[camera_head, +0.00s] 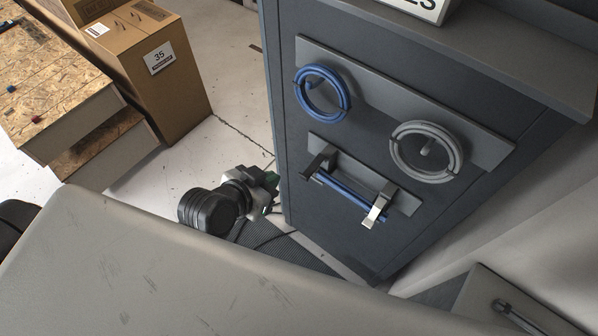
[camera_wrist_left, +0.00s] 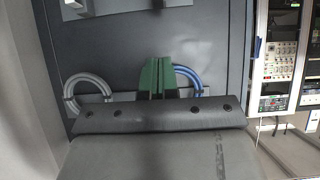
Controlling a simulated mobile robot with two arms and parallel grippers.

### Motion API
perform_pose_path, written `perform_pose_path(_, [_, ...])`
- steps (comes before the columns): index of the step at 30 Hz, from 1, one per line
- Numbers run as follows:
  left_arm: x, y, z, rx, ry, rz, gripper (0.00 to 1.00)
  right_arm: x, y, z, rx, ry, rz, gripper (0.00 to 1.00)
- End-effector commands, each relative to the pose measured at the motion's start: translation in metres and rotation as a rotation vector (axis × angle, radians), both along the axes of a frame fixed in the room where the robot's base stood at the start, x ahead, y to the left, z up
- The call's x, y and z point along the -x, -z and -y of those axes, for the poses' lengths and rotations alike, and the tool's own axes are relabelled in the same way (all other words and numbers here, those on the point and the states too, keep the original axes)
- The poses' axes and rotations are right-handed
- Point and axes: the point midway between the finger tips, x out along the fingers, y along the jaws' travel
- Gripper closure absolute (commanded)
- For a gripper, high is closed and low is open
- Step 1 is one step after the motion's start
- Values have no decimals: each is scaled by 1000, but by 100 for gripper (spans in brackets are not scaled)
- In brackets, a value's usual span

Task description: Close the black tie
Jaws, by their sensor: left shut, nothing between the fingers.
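The black tie (camera_head: 319,162) is at the left end of a small grey plate on the dark cabinet's front. It stands out from the plate over a blue cable bundle (camera_head: 345,189); whether its end is fastened is unclear. A silver tie (camera_head: 376,208) juts out at the other end. My left gripper (camera_head: 271,181) shows left of the cabinet edge in the head view, apart from the ties. Its green fingers are together and empty in the left wrist view (camera_wrist_left: 157,78), in front of the cabinet near the blue coil. My right gripper is not in view.
A blue coil (camera_head: 322,94) and a grey coil (camera_head: 426,151) hang on a plate above the ties. A cardboard box (camera_head: 177,85) stands at the upper left beside a wooden crate (camera_head: 75,105). Pale floor lies between box and cabinet.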

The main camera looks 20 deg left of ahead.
Motion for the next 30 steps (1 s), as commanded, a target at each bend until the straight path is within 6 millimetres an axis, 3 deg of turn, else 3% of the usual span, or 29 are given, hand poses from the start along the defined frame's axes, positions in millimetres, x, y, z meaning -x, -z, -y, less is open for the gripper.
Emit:
perform_pose_path(5, [-2, 1, 1, 1, -1, 0, 100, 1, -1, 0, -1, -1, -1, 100])
perform_pose_path(11, [-22, 13, 9, 3, -1, -1, 100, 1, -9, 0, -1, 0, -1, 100])
perform_pose_path(22, [-79, 54, 29, 3, -2, -1, 100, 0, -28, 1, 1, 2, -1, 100])
perform_pose_path(30, [-85, 88, 31, 1, 0, -2, 100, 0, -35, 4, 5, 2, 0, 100])
